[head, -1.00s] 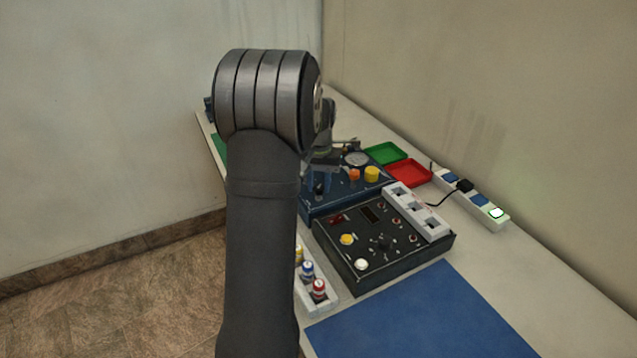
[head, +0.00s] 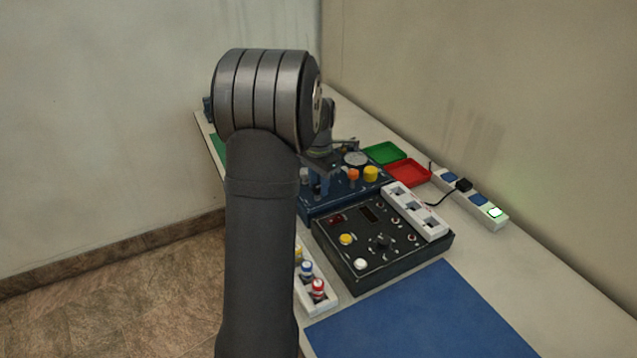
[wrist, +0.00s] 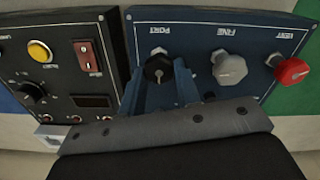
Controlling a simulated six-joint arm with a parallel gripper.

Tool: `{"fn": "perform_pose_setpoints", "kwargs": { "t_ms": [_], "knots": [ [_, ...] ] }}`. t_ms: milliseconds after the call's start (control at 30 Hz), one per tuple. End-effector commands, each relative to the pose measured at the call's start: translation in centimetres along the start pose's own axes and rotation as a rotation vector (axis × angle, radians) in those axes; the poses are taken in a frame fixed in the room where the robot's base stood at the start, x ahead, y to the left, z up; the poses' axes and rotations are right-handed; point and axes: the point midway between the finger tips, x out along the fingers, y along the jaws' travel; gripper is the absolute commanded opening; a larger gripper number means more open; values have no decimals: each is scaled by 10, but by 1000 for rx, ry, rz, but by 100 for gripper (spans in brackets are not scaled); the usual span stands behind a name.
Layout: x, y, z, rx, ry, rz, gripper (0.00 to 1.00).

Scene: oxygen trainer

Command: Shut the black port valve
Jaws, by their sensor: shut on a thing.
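The black port valve (wrist: 159,67) is a dark round knob on the blue panel (wrist: 215,40). In the wrist view it sits under the upside-down label PORT. My gripper (wrist: 161,82) has its two blue fingers on either side of the knob and is shut on it. In the head view my gripper (head: 322,183) is at the near left of the blue panel, partly behind my own arm, and the knob is mostly hidden there.
In the wrist view, a grey knob (wrist: 229,69) and a red knob (wrist: 291,71) stand right of the port valve. A black control box (head: 382,245) is beside the blue panel. Red (head: 408,172) and green (head: 384,153) trays lie behind.

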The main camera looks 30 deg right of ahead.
Motion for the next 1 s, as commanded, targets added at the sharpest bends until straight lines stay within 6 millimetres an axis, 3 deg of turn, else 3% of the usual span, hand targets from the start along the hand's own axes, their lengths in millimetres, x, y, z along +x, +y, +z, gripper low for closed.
{"fn": "perform_pose_setpoints", "kwargs": {
  "t_ms": [533,567,633,1000],
  "knots": [
    [-1,0,-1,23,4,-2,7],
    [-1,0,-1,23,4,-2,36],
    [-1,0,-1,23,3,-2,49],
    [-4,0,-1,22,2,-2,52]
  ]
}}
